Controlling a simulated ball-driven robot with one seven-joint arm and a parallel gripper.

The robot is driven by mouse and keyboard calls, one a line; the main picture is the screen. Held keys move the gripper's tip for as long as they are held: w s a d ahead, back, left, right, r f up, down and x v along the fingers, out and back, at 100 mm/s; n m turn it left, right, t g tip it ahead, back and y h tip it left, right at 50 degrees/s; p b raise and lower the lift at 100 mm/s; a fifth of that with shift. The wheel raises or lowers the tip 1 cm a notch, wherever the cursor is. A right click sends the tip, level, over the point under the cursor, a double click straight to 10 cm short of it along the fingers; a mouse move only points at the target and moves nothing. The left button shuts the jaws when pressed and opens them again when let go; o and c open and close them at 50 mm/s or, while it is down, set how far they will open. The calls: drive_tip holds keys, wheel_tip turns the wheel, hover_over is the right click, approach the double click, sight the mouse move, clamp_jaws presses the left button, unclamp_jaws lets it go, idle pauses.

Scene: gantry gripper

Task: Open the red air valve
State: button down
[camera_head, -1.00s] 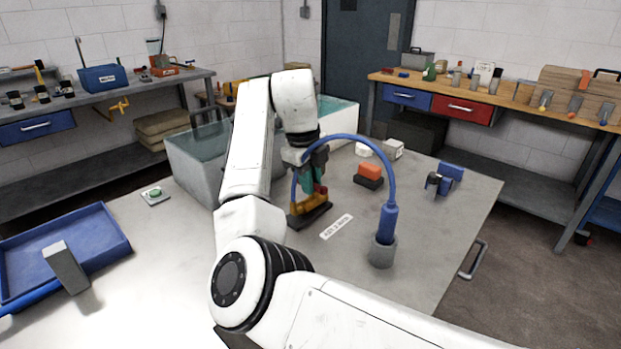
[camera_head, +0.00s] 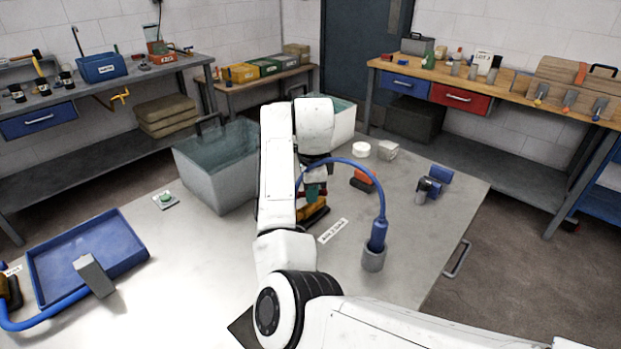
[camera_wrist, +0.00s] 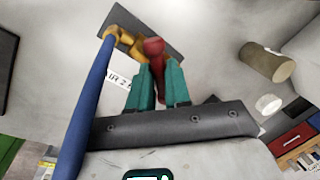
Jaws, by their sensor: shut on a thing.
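The air valve has a brass body (camera_wrist: 122,38) on a dark base plate (camera_wrist: 172,32), with a red handle (camera_wrist: 153,48). My gripper (camera_wrist: 158,78) has teal fingers closed on either side of the red handle, shut on it. A blue hose (camera_wrist: 86,105) runs from the brass body along the left of the wrist view. In the head view, my gripper (camera_head: 313,190) is at the valve, and part of the brass body (camera_head: 310,212) shows below it. The red handle is hidden there by my arm and gripper.
The blue hose (camera_head: 372,178) arches right of my gripper into a grey cup (camera_head: 373,259). A red-topped block (camera_head: 362,180) stands close behind. A grey tank (camera_head: 215,180) is to the left. A blue tray (camera_head: 85,265) lies at left; the table front between is clear.

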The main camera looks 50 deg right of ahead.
drive_tip(key=n+p, duration=0.4)
drive_tip(key=shift+r+n+y, duration=0.25)
drive_tip(key=shift+n+y, duration=0.05)
drive_tip(key=shift+y, duration=0.1)
drive_tip(key=shift+d+f+n+y+p, duration=0.15)
drive_tip(key=shift+n+y+p, duration=0.15)
drive_tip(key=shift+n+p, duration=1.25)
drive_tip(key=c, duration=1.1)
unclamp_jaws()
drive_tip(key=shift+f, duration=0.1)
drive_tip(key=r, duration=0.3)
drive_tip(key=s+r, duration=0.1)
drive_tip(key=r, duration=0.3)
drive_tip(key=s+r, duration=0.1)
drive_tip(key=r, duration=0.2)
drive_tip(key=shift+r, duration=0.3)
